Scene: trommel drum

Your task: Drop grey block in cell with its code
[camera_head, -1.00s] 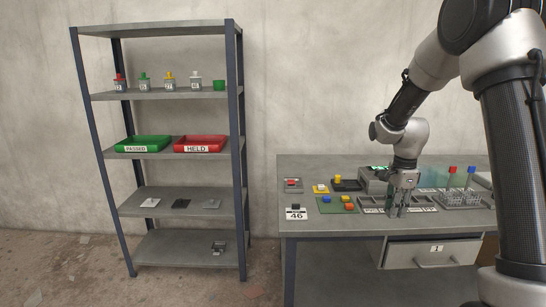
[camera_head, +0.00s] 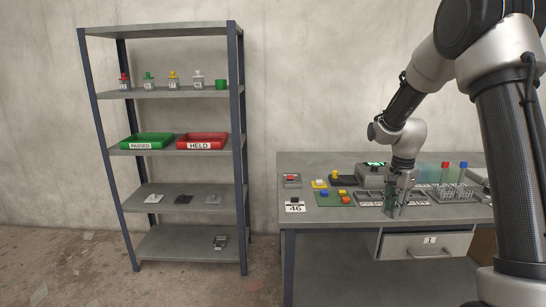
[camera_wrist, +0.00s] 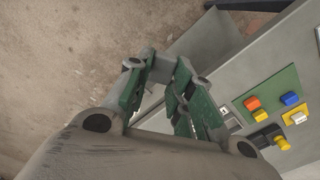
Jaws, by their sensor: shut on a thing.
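My gripper (camera_head: 394,210) is low over the right part of the workbench, at the front edge of a row of grey cells (camera_head: 369,197). In the wrist view my gripper (camera_wrist: 163,78) shows its green-padded fingers with a narrow gap between them. It is shut on the grey block, but the block itself is hardly distinguishable from the grey fingers. The cells show partly in the wrist view (camera_wrist: 233,122), beside the right finger; part of the row is hidden behind the gripper. Codes on cells and block are too small to read.
A tube rack (camera_head: 452,193) stands to the right. A drawer (camera_head: 425,246) is below. The shelf (camera_head: 166,149) stands apart at left.

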